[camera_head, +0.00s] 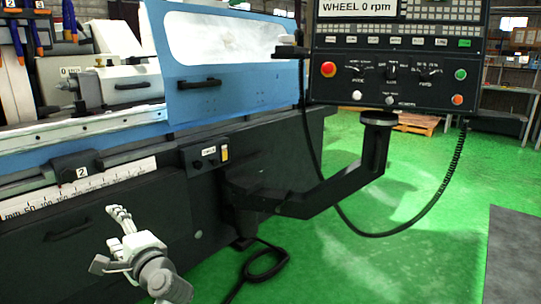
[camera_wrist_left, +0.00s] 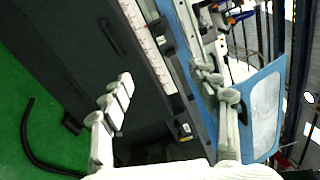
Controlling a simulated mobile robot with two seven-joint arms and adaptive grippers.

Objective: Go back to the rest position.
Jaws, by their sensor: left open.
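My left gripper (camera_head: 107,238) is low at the left in the head view, in front of the dark lower front of the grinder (camera_head: 150,205). Its pale fingers are spread apart with nothing between them. In the left wrist view, the open fingers of the left gripper (camera_wrist_left: 165,78) stand wide to either side, with the machine front and its scale strip behind the gap. It holds nothing. I cannot tell how far the fingers are from the machine. My right gripper is in neither view.
A blue sliding door (camera_head: 225,100) with a window is on the grinder. The control panel (camera_head: 395,55) hangs at the upper right on a dark support arm (camera_head: 335,190). A black cable (camera_head: 265,265) lies on the green floor (camera_head: 400,250). A grey mat (camera_head: 515,255) is at the right.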

